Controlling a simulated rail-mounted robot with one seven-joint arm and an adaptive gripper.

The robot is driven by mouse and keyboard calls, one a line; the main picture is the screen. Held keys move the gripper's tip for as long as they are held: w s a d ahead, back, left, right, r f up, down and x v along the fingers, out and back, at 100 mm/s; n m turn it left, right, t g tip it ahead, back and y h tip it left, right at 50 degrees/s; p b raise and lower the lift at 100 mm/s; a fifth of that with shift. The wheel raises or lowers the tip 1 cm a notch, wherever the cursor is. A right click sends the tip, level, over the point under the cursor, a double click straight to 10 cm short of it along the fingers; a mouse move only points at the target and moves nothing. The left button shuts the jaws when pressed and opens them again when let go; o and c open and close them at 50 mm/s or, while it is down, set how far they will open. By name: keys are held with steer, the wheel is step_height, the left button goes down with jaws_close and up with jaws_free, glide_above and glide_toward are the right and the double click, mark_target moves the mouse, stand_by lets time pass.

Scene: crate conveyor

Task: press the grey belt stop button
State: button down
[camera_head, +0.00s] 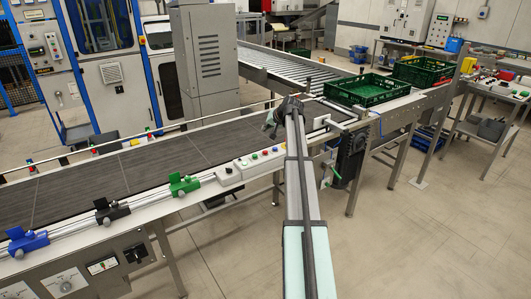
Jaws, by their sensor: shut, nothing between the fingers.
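A light control box (250,166) sits on the near side rail of the belt conveyor, left of my arm. It carries a row of small coloured buttons. At its left end is a dark grey round button (229,170); it is too small to tell whether this is the belt stop button or whether it is pressed in. My gripper (269,126) is shut and empty. It appears over the belt, beyond and to the right of the control box, apart from the buttons. My arm hides part of the rail to the right of the box.
The dark belt (130,172) is bare. Green (184,184), black (111,212) and blue (27,241) clamps stand along the near rail. Green crates (367,89) (422,71) stand at the right. A grey cabinet (204,62) rises behind the belt.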

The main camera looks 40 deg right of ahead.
mark_target(266, 152)
steer(key=shift+f, duration=0.15)
steer(key=shift+f+b, duration=1.75)
steer(key=shift+f, duration=2.55)
steer(key=shift+f, duration=0.1)
steer(key=shift+f+b, duration=0.3)
steer(key=shift+f, duration=0.05)
steer(key=shift+f+b, duration=0.3)
steer(key=shift+f, duration=0.15)
steer(key=shift+r, duration=0.85)
steer(key=shift+p, duration=0.3)
